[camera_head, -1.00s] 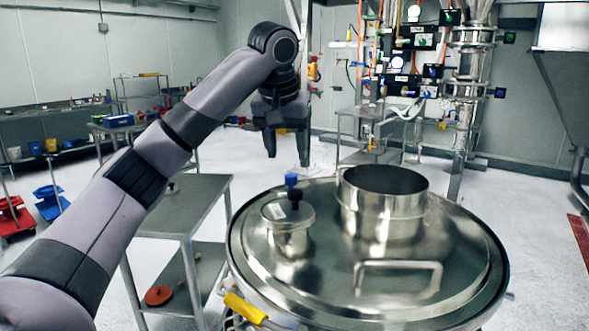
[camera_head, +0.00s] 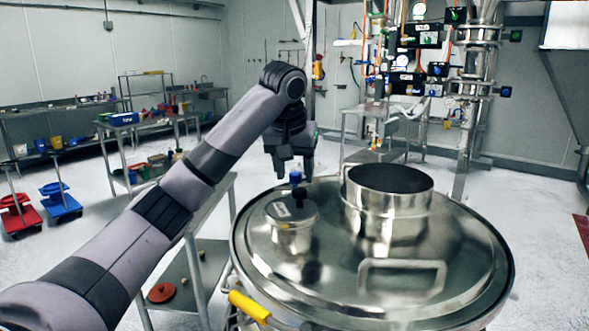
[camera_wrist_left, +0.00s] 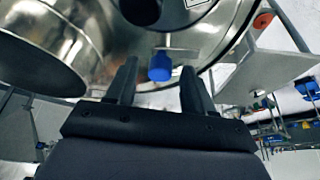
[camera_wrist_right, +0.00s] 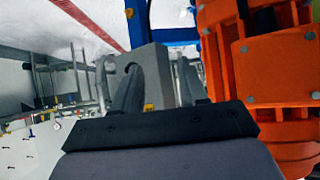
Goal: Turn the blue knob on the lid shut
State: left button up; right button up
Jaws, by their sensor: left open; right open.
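The blue knob (camera_head: 296,177) stands on top of the small capped port on the steel lid (camera_head: 330,262). In the left wrist view the blue knob (camera_wrist_left: 160,66) shows between and beyond the fingertips, on a small metal stem. My left gripper (camera_head: 293,172) points down, just above and behind the knob in the head view; its open fingers also show in the left wrist view (camera_wrist_left: 158,75). Whether the fingers touch the knob cannot be told. My right gripper (camera_wrist_right: 158,80) is open in the right wrist view, away from the lid and out of the head view.
A wide open steel collar (camera_head: 388,200) and a raised handle (camera_head: 402,277) stand on the lid. A yellow-gripped lever (camera_head: 250,307) is at its front left edge. A steel table (camera_head: 200,262) stands to the left. Orange machinery (camera_wrist_right: 262,80) is close beside my right gripper.

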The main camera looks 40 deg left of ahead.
pick_arm(q)
grip_shut()
jog(key=shift+n, duration=0.3)
jog(key=n+y, duration=0.1)
jog(key=n, duration=0.2)
jog(key=shift+r+n+g, duration=0.1)
jog(key=shift+n+g, duration=0.2)
jog(key=shift+g, duration=0.1)
jog(key=n, duration=0.2)
jog(key=n+g+y, duration=0.1)
jog(key=n, duration=0.1)
jog(key=shift+w+d+n+g, duration=0.15)
jog(key=shift+w+n+g, duration=0.05)
jog(key=shift+n+g, duration=0.1)
jog(key=n+g, duration=0.2)
jog(key=n, duration=0.3)
jog(key=shift+w, duration=0.15)
jog(key=shift+w+n+g, duration=0.1)
jog(key=shift+n+g, duration=0.6)
jog(key=shift+n, duration=1.3)
